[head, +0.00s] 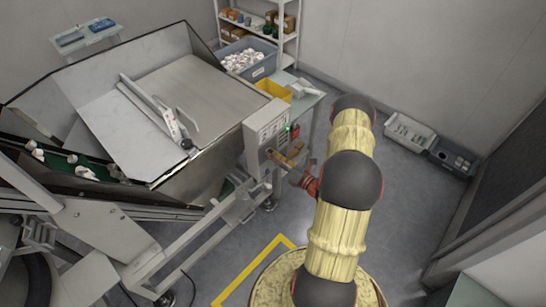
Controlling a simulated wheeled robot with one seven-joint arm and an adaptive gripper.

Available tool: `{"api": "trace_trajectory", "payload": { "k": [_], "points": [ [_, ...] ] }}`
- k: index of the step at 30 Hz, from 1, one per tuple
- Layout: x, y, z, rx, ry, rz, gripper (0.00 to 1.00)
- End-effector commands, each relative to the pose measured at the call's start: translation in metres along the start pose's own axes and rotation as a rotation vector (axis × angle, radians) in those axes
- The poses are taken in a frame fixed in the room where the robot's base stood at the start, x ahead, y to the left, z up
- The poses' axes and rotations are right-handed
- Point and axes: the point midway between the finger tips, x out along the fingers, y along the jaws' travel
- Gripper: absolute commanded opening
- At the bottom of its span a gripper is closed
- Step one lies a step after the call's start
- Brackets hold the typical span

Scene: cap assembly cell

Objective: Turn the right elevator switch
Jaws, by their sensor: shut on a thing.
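The grey control box (266,127) with small buttons and lights on its front stands at the right side of the big metal hopper. My gripper (280,158) is at the lower front of this box, at its right part, with its fingers against the panel. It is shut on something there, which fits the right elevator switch. The switch itself is hidden by the fingers and too small to make out, so its angle cannot be told.
The metal hopper (190,85) fills the left, with a conveyor and frame below. A yellow bin (275,89) and a blue-grey crate of white caps (246,58) stand behind the box. Floor between is clear.

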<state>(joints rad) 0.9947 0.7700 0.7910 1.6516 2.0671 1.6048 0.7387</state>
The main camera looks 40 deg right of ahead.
Motion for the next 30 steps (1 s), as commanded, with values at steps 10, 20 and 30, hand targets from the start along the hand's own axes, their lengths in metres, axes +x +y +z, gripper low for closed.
{"api": "trace_trajectory", "payload": {
  "k": [10, 20, 30],
  "points": [
    [0.000, 0.000, 0.000, -0.001, 0.000, -0.001, 0.39],
    [-0.003, -0.001, 0.000, 0.000, -0.001, -0.002, 0.39],
    [-0.056, -0.002, 0.001, 0.002, -0.004, -0.005, 0.39]
  ]
}}
